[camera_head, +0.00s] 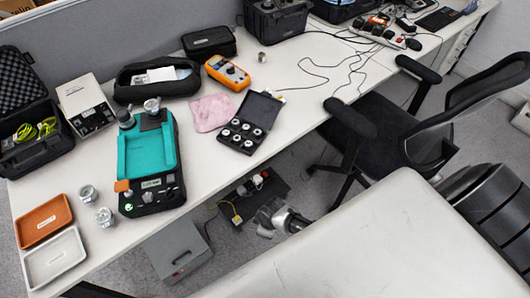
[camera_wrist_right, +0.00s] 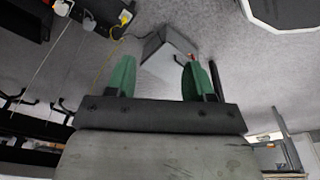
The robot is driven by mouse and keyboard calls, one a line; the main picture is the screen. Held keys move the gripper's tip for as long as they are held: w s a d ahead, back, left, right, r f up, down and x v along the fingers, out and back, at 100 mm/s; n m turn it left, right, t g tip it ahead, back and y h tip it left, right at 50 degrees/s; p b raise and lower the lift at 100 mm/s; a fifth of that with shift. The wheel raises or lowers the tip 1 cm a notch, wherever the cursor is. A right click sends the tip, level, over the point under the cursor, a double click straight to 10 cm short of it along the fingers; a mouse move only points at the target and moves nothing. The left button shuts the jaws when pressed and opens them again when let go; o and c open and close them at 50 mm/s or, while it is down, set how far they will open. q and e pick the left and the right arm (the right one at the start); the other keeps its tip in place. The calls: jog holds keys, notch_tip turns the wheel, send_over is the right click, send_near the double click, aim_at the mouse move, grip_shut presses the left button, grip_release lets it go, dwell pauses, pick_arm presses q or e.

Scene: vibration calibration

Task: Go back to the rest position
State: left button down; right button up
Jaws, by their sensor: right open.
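My right gripper (camera_wrist_right: 157,78) shows in the right wrist view with its two green fingers apart and nothing between them. Beyond the fingers are the grey floor (camera_wrist_right: 250,75) and a grey box (camera_wrist_right: 168,60). The fingers appear clear of both. In the head view, a grey jointed part low beside the table may belong to my right arm, but I cannot tell. My left gripper is in neither view.
The white table (camera_head: 200,160) bears a teal-topped device (camera_head: 148,150), metal weights, an orange tray (camera_head: 43,220), a white tray (camera_head: 54,258), an orange meter (camera_head: 228,72) and a black case (camera_head: 249,122). A black office chair (camera_head: 400,130) stands beside it.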

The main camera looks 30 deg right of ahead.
jog(key=s+d+f+m, duration=0.1)
jog(key=s+f+m, duration=0.1)
jog(key=s, duration=0.8)
jog(key=s+d+f+m, duration=0.1)
jog(key=s+f, duration=0.4)
jog(key=s, duration=0.5)
jog(key=s+d+f+m, duration=0.1)
jog(key=s+f+m, duration=0.2)
jog(key=s, duration=0.7)
jog(key=shift+d+f+g+h, duration=0.3)
jog(key=shift+f+h, duration=0.1)
jog(key=shift+f, duration=0.25)
